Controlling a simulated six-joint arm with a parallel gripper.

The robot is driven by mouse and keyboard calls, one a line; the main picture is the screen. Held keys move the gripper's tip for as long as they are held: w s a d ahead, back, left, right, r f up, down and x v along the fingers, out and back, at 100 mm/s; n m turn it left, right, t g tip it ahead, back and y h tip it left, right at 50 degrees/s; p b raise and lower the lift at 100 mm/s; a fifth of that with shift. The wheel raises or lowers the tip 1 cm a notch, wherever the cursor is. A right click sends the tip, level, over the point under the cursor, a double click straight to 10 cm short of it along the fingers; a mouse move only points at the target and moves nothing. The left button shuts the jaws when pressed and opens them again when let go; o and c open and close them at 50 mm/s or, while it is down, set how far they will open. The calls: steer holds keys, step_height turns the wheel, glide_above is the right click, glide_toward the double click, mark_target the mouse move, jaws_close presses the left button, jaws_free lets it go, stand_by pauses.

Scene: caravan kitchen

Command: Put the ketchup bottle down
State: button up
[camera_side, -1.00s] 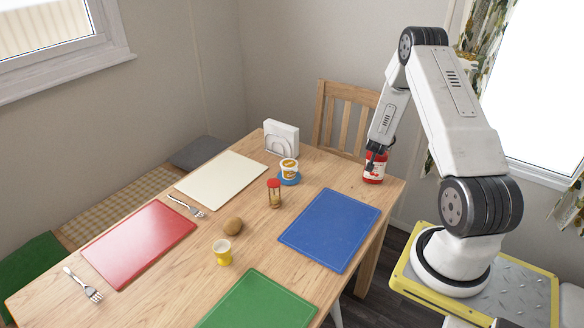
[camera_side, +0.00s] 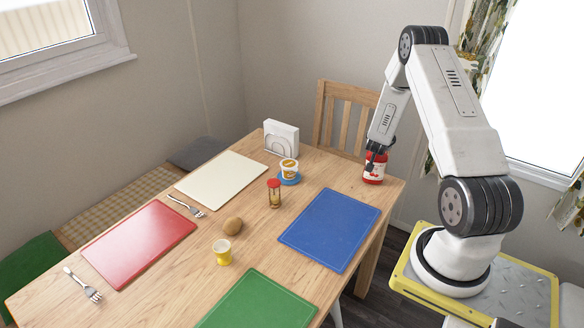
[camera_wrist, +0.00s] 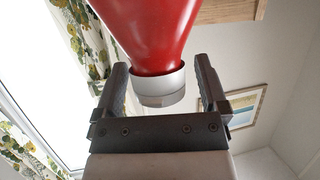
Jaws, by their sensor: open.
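The red ketchup bottle (camera_side: 374,172) with a pale label stands on the far right corner of the wooden table (camera_side: 325,170). My gripper (camera_side: 375,150) is at the bottle's upper part. In the wrist view my gripper (camera_wrist: 160,90) is open, with one finger on each side of the bottle's white cap. A gap shows between each finger and the cap. The red bottle (camera_wrist: 152,30) widens away from the cap in that view. The bottle's base against the table is small in the side view.
A blue mat (camera_side: 331,228) lies in front of the bottle. A tub on a blue coaster (camera_side: 290,180), an hourglass-like timer (camera_side: 274,193) and a napkin holder (camera_side: 281,138) stand to the left. A chair (camera_side: 345,115) stands behind the table.

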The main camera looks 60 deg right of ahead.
steer(key=v, duration=1.1)
steer(key=shift+a, duration=0.35)
steer(key=shift+r, duration=0.15)
steer(key=w+a+r+n+t+y, duration=0.2)
steer(key=w+a+n+y, duration=0.25)
steer(key=a, duration=0.55)
steer(key=w+a+r+n+t+y, duration=0.1)
steer(key=w+a+n+t+y, duration=0.25)
steer(key=a, duration=0.65)
steer(key=s+a+r+n+g+y, duration=0.1)
steer(key=s+a+n+g+y, duration=0.1)
steer(key=a, duration=0.7)
steer(key=s+a+r+n+g+y, duration=0.2)
steer(key=s+a+n+g+y, duration=0.1)
steer(key=a, duration=0.6)
steer(key=s+n+g, duration=0.1)
steer(key=s+n, duration=0.1)
steer(key=shift+s+a+r, duration=0.2)
steer(key=shift+s+a, duration=0.1)
steer(key=shift+s, duration=0.1)
